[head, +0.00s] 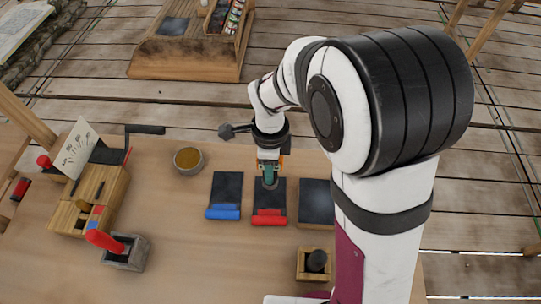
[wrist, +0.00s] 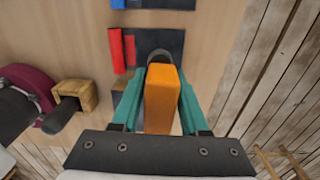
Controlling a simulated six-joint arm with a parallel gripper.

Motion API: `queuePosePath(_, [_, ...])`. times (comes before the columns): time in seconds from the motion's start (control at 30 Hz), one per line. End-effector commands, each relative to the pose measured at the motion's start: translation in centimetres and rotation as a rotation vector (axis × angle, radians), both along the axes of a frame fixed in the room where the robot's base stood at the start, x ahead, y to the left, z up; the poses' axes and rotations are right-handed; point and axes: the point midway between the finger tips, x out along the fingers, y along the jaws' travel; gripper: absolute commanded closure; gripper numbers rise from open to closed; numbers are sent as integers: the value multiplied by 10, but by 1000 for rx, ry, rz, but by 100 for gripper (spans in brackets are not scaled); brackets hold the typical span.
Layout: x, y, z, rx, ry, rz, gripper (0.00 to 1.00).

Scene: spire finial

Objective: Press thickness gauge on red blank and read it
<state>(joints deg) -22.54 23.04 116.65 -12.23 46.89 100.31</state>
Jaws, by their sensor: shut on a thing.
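The red blank (head: 268,206) is a dark plate with a red roll along its front edge; its red end also shows in the wrist view (wrist: 116,50). My gripper (head: 269,176) is over the plate, its teal fingers shut on an orange block, which I take for the thickness gauge (wrist: 161,98). A dark rounded part at the gauge's far end overlaps the plate in the wrist view. I cannot tell whether it touches the plate. No reading shows on the gauge.
The blue blank (head: 225,195) lies left of the red one, and another dark plate (head: 316,190) lies right, partly behind my arm. A wooden block with a black knob (head: 316,262) stands in front. A bowl (head: 188,158) and a wooden box (head: 92,200) are left.

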Motion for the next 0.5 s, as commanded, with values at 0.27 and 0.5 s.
queuePosePath(0.27, [0,0,0,0,0,0,100])
queuePosePath(0.5, [0,0,-7,0,2,-1,100])
